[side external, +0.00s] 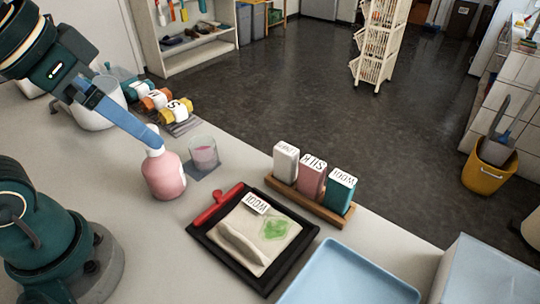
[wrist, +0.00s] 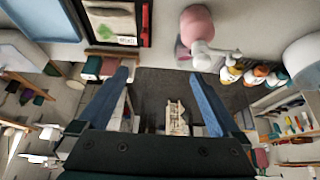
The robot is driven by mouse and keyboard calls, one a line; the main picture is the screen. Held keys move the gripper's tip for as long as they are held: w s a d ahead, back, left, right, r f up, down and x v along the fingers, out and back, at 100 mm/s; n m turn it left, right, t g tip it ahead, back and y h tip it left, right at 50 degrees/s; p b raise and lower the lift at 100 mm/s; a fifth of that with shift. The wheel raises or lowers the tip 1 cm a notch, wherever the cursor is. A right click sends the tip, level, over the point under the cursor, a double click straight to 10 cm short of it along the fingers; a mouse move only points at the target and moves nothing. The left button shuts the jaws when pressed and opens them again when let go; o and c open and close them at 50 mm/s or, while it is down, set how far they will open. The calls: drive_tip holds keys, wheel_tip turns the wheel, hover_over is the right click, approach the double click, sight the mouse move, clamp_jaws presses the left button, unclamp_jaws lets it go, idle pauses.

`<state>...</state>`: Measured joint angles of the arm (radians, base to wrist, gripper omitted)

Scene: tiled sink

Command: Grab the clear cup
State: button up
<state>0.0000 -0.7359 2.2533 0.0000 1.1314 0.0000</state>
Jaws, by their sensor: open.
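The clear cup (side external: 203,153) looks see-through with something pinkish in it. It stands upright on a small dark mat, just right of and behind a pink pump bottle (side external: 163,174). In the wrist view, the cup (wrist: 181,50) is mostly hidden by the pink bottle (wrist: 197,22) and its white pump. My gripper (side external: 153,139) reaches down from the upper left, its fingertips by the bottle's top in the side view; I cannot tell whether they touch it. In the wrist view, my gripper (wrist: 162,72) has its two blue fingers wide apart with nothing between them.
A black tray (side external: 197,231) with a red bar and cloth lies in front of the cup. A wooden rack (side external: 310,202) with three boxes stands to its right. A blue tray (side external: 350,280) is at the front. Several labelled rolls (side external: 176,110) lie behind the bottle, near the counter edge.

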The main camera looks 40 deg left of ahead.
drive_tip(key=m, duration=0.1)
drive_tip(key=m+g+y, duration=0.5)
drive_tip(key=m+y, duration=0.8)
drive_tip(key=m, duration=0.5)
hover_over(197, 147)
drive_tip(key=d, duration=0.4)
drive_tip(key=shift+y, duration=0.3)
wheel_tip(197, 147, down, 19)
drive_tip(key=shift+s+d+r, duration=0.1)
drive_tip(key=shift+s+r, duration=0.05)
drive_tip(key=shift+x, duration=2.5)
drive_tip(key=c, duration=1.5)
